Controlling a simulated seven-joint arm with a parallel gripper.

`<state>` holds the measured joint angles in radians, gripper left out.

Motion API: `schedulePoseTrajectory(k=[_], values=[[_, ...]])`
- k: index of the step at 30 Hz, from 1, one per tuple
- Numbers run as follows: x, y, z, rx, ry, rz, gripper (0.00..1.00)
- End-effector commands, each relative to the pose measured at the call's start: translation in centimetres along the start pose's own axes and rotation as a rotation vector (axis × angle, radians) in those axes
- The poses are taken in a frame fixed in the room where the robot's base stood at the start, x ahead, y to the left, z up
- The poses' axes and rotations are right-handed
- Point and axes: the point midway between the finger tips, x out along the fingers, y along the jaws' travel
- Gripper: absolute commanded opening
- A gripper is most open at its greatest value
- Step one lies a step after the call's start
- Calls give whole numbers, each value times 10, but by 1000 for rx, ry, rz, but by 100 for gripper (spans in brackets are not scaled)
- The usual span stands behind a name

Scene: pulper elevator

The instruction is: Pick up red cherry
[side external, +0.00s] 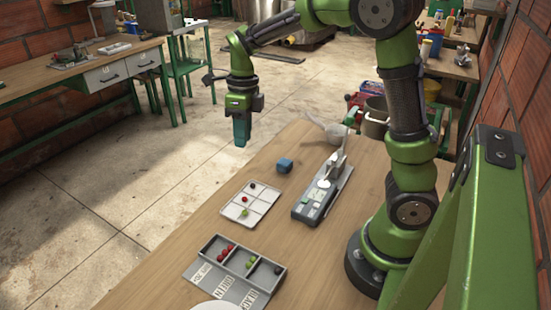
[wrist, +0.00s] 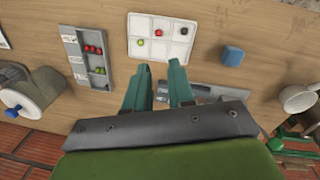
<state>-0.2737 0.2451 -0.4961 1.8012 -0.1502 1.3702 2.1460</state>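A small red cherry (side external: 244,199) lies in a compartment of the white divided tray (side external: 259,206). It also shows near the tray's middle in the wrist view (wrist: 159,33). A green cherry (wrist: 140,42) and a black cherry (wrist: 184,30) lie in other compartments of the same tray. My gripper (side external: 241,144) hangs well above the table, beyond the tray in the side view. In the wrist view its two teal fingers (wrist: 160,66) are apart with nothing between them, and the tray shows past their tips.
A grey sorting box (side external: 234,268) with several red, green and black cherries stands beside the tray. A blue cube (side external: 284,165) and a grey device with a lever (side external: 318,198) stand on the other side. Bare wood surrounds the tray.

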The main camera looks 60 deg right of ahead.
Motion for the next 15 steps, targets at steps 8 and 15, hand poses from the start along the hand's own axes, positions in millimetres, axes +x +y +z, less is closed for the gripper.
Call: schedulePoseTrajectory(k=[8, 15], values=[[9, 3, -2, 195, 12, 14, 23], [58, 4, -3, 192, 15, 13, 23]])
